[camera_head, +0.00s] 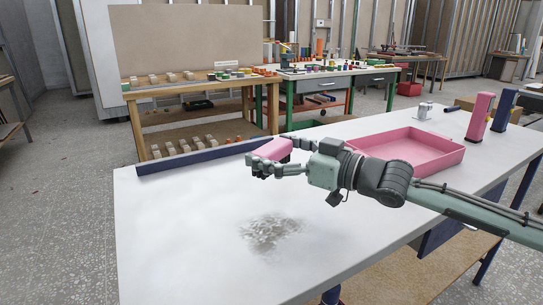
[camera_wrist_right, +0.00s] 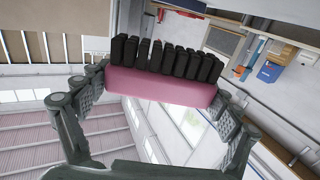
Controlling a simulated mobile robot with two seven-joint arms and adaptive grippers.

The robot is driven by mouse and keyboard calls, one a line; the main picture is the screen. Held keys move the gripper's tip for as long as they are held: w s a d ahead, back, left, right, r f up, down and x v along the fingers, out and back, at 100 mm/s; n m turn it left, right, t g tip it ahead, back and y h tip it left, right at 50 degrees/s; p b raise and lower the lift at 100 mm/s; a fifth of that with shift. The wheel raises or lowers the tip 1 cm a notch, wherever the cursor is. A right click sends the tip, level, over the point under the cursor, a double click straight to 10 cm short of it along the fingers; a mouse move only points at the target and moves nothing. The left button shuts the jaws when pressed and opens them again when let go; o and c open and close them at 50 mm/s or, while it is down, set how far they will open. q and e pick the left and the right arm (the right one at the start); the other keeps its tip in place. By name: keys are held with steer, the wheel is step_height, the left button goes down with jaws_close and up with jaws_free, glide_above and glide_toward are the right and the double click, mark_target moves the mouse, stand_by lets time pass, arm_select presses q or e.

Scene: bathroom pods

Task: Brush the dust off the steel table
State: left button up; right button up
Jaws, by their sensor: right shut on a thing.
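The steel table (camera_head: 190,225) is a long pale surface across the head view. A patch of grey dust (camera_head: 268,233) lies on it in the lower middle. My right gripper (camera_head: 270,160) is shut on a pink brush (camera_head: 272,148) above the table, beyond the dust. In the right wrist view the brush (camera_wrist_right: 160,87) sits between my right gripper's fingers (camera_wrist_right: 160,98), its black bristles (camera_wrist_right: 165,58) along the upper side of the picture. In the head view the bristles are hidden. My left gripper is in neither view.
A pink tray (camera_head: 440,160) stands on the table behind my right arm. Pink (camera_head: 480,115) and blue (camera_head: 503,110) upright objects stand at the far right. A dark blue strip (camera_head: 190,158) lines the far left edge. The table's near left is clear.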

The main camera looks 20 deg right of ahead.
steer(key=shift+r, duration=2.35)
steer(key=shift+r, duration=1.5)
